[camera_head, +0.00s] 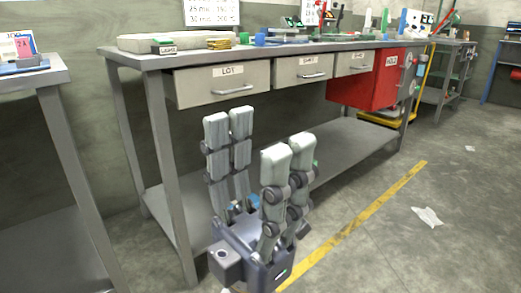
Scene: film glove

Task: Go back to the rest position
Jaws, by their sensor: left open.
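My left gripper (257,138) is in the lower middle of the head view, its grey fingers pointing up and spread apart. It is open, with nothing seen between the fingers. It shows in front of the long grey workbench (375,45), overlapping its lower shelf and lying below its drawers in the picture. I cannot tell how far it is from the bench. My right gripper is not in view.
The workbench has a drawer marked LOT (225,86), more drawers, and a red cabinet (372,82). Tools and parts lie on top. Another table (45,78) stands at the left. Open floor (430,240) with a yellow line (365,218) and litter (428,216) is at right.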

